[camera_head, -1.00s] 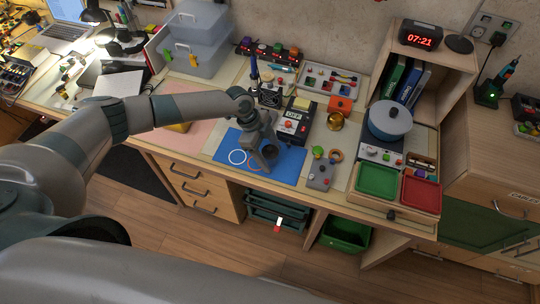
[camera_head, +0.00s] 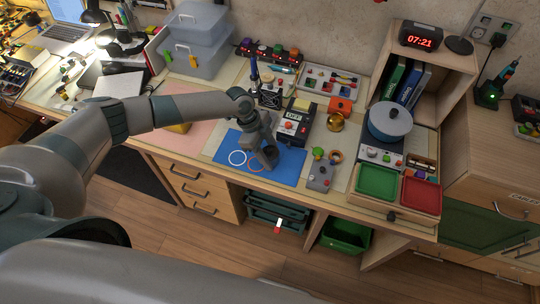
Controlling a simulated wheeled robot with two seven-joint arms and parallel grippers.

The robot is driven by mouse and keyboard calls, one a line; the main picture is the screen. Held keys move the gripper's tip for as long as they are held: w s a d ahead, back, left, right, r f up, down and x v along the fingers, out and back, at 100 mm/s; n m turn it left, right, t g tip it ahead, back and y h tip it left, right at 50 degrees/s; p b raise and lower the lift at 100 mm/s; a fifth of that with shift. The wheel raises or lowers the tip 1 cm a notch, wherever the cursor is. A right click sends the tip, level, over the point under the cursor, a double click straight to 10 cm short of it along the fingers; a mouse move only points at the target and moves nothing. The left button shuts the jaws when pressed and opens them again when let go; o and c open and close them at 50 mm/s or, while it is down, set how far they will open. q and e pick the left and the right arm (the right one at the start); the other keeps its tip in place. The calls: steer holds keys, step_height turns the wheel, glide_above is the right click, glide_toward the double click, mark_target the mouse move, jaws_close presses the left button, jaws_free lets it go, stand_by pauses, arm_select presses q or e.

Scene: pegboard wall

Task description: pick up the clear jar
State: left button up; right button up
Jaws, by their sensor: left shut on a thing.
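My left gripper (camera_head: 264,157) is over the blue mat (camera_head: 288,173) at the middle of the bench. It is shut on a small, dark-looking see-through vessel, which I take to be the clear jar (camera_head: 270,154). The fingers hide part of the jar. I cannot tell whether its base touches the mat. A white ring mark (camera_head: 237,158) and an orange ring mark (camera_head: 256,166) show on the mat beside the gripper. My right gripper is not in view.
A black meter box (camera_head: 294,127) stands just right of the gripper. A grey control box (camera_head: 319,176) stands right of the mat. Green (camera_head: 377,181) and red (camera_head: 421,196) trays are farther right. The front of the mat is clear.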

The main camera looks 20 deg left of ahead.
mark_target(270, 149)
arm_select(q)
steer(key=shift+r+b, duration=0.65)
steer(key=shift+r, duration=0.45)
steer(key=shift+r+b, duration=0.4)
steer(key=shift+r, duration=0.45)
steer(key=s+d+r+b, duration=0.3)
steer(key=d+r, duration=0.4)
steer(key=d, duration=0.4)
steer(key=shift+d+b, duration=0.15)
steer(key=shift+b, duration=0.25)
